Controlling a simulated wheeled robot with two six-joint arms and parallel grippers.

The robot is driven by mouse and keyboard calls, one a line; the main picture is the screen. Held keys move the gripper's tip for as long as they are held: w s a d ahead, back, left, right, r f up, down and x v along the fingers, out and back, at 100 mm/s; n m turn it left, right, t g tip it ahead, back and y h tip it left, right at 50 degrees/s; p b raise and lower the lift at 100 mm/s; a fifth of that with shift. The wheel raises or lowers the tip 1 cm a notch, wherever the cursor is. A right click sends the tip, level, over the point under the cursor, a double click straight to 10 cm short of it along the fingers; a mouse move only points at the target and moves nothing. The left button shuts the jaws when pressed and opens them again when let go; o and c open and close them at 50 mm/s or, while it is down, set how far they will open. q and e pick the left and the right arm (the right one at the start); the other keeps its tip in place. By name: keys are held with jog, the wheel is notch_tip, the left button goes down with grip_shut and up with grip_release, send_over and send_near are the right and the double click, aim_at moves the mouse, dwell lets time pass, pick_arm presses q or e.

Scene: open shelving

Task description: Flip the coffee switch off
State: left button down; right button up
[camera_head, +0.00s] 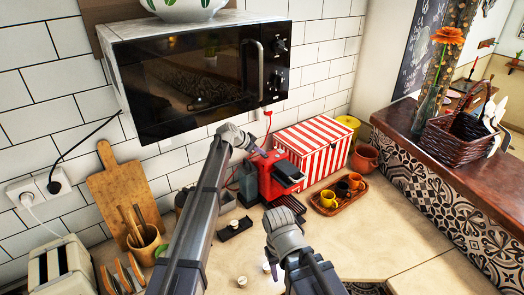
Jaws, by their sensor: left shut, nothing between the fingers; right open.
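The red coffee machine (267,178) stands on the counter against the tiled wall, with a dark top part facing right and a black drip tray in front. I cannot make out its switch. My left gripper (259,151) is shut and empty, at the upper left edge of the machine; I cannot tell whether it touches. My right gripper (280,217) is open and empty, lower in the picture, in front of the machine and apart from it. Its fingers are hard to make out.
A microwave (190,75) hangs above. A red-striped box (318,145) stands right of the machine, and a wooden tray with cups (342,190) lies in front of it. A cutting board (122,190) and toaster (62,268) are left. The counter's right front (385,235) is clear.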

pick_arm(q)
jog(key=p+v, duration=0.3)
jog(key=v, duration=0.3)
